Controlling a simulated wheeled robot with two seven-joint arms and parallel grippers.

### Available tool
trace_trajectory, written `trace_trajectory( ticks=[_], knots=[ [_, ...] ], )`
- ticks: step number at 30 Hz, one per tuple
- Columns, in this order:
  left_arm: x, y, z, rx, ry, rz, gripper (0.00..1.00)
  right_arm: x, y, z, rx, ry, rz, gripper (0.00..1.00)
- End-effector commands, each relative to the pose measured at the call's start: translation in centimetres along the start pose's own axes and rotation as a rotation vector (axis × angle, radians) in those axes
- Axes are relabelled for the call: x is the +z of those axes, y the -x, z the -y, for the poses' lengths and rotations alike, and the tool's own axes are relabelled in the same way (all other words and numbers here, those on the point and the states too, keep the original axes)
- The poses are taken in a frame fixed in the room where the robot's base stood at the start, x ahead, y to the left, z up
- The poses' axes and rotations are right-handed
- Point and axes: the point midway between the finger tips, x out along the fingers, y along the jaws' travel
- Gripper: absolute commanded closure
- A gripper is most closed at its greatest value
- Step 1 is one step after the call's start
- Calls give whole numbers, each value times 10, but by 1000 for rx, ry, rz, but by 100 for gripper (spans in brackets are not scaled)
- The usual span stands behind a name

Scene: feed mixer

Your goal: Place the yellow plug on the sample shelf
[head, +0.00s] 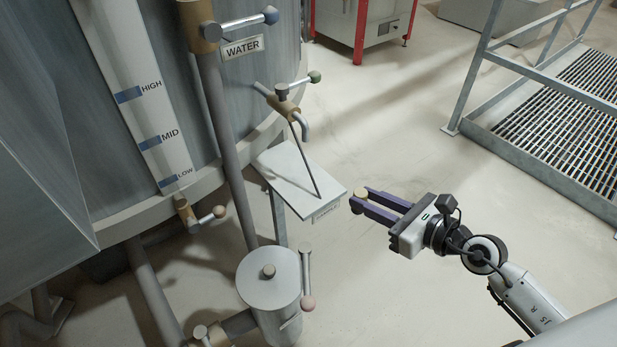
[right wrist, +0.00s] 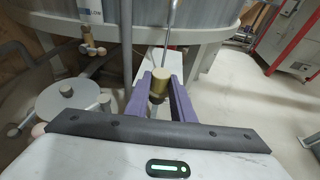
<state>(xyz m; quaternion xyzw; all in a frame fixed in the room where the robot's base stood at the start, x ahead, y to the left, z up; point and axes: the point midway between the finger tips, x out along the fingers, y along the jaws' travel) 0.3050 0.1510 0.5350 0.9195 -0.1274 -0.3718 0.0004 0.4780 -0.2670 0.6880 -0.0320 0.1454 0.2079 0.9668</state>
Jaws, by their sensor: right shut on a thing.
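In the right wrist view the plug (right wrist: 160,82) sits upright between the two purple fingers of the right gripper (right wrist: 159,92). The sample shelf (head: 297,181) is a pale plate on legs beside the big tank, with a label on its front edge. The gripper and plug are just right of the shelf's near right corner in the head view. In the right wrist view the shelf (right wrist: 150,62) lies beyond the plug, partly hidden by it. My left gripper is not in view.
A tap with a green knob (head: 314,77) and a thin rod (head: 305,168) stand over the shelf. A lidded grey canister (head: 269,280) and pipes are at lower left. A railed grating platform (head: 580,120) is at right. The floor between is clear.

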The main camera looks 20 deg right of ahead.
Motion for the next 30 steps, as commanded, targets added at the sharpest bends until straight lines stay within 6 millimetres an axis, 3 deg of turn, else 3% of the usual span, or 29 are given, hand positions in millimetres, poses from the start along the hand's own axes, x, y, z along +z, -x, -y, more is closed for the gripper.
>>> trace_trajectory(
  ticks=[15,21,30],
  knots=[
    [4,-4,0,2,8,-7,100,42,-130,9,3,-2,6,100],
    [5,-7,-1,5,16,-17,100,54,-172,12,4,-1,3,100],
    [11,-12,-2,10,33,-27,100,26,-182,12,4,0,-1,100]
  ],
)
